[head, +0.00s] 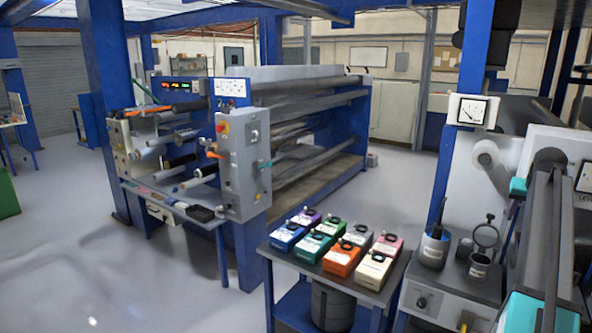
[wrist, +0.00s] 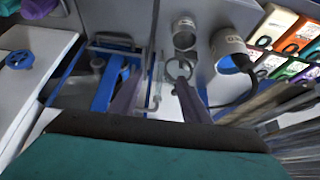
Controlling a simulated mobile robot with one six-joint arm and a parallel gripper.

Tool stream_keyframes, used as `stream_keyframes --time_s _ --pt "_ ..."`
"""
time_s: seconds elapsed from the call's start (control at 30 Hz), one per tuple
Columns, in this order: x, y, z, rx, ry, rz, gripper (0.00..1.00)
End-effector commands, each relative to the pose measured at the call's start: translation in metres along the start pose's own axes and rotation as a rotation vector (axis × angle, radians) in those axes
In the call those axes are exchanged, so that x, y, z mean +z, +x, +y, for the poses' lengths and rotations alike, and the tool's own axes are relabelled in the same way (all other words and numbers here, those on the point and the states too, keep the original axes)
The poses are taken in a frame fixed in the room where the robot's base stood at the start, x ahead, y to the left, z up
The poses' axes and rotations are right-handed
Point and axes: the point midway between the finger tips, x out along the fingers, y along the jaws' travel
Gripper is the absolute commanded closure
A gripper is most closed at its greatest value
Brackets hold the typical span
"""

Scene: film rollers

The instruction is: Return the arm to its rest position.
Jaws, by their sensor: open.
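My gripper (wrist: 158,80) shows in the wrist view, its two dark fingers spread apart and nothing held between them. Its teal and black body fills the bottom of that view. The fingers point toward a grey bench top. A round metal ring (wrist: 179,69) and a metal cup (wrist: 184,30) show near the right fingertip; I cannot tell how close they are. In the head view I cannot make out the gripper's fingers.
Several coloured boxes (head: 341,258) stand on a side table. A blue-framed roller machine (head: 315,130) stands behind. Open floor (head: 120,285) lies at the left.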

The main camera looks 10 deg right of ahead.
Motion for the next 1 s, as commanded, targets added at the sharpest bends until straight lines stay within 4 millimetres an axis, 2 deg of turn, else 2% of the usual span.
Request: stream_keyframes --time_s 0.27,0.47,0.67,0.87,1.0 --pt "0.013 0.032 -0.040 -0.025 -0.037 -0.038 0.57" --pt "0.035 0.069 -0.079 -0.048 -0.074 -0.085 0.57" --pt "0.084 0.124 -0.138 -0.080 -0.133 -0.164 0.57" --pt "0.149 0.175 -0.195 -0.107 -0.195 -0.251 0.57" --pt "0.201 0.207 -0.231 -0.121 -0.240 -0.311 0.57"
